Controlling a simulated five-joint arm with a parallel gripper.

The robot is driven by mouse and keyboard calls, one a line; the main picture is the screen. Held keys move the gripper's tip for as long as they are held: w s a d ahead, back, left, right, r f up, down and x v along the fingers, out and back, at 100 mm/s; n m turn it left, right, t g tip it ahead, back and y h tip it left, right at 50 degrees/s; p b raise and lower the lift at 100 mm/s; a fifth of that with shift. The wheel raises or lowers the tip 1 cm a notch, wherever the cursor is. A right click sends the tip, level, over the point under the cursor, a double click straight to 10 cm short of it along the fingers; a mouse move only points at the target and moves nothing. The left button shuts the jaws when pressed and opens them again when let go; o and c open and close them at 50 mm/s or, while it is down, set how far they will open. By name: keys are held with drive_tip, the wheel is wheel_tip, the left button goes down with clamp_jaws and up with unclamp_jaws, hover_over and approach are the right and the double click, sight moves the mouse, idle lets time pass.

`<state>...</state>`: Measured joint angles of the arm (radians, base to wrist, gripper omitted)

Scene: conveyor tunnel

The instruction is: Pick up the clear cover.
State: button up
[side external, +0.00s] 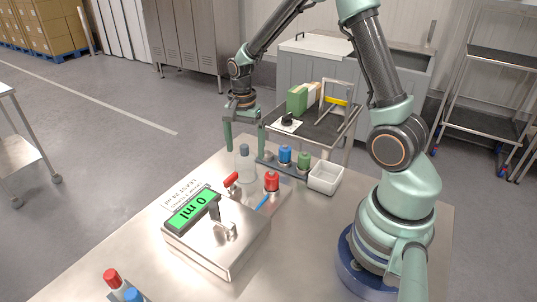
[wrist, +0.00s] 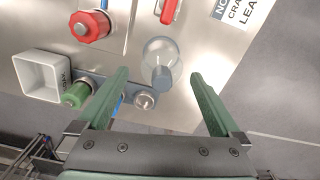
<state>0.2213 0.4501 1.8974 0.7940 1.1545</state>
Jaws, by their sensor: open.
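The clear cover (side external: 244,170) is a see-through rounded piece with a grey knob on top. It stands upright on the steel table near its far edge. In the wrist view the clear cover (wrist: 160,50) shows from above, its grey knob tilted toward my gripper in the picture. My gripper (side external: 244,147) is open, pointing down above the cover, with one finger on each side of the knob in the picture. In the wrist view my gripper (wrist: 160,74) is empty and the knob lies between the fingertips. I cannot tell whether the fingertips are level with the knob.
A rail with blue (side external: 285,154) and green (side external: 304,161) knobs and a white bin (side external: 325,178) stand right. A metal box (side external: 228,250) with a "0 ml" display (side external: 190,209) is in front.

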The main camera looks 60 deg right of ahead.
sight(244, 155)
wheel_tip(244, 155, down, 5)
drive_tip(key=shift+w+a, duration=0.1)
drive_tip(key=c, duration=1.3)
drive_tip(key=shift+r, duration=0.15)
wheel_tip(244, 155, up, 20)
drive_tip(key=shift+f, duration=0.1)
drive_tip(key=o, duration=0.5)
drive_tip(key=shift+c, duration=0.2)
clamp_jaws()
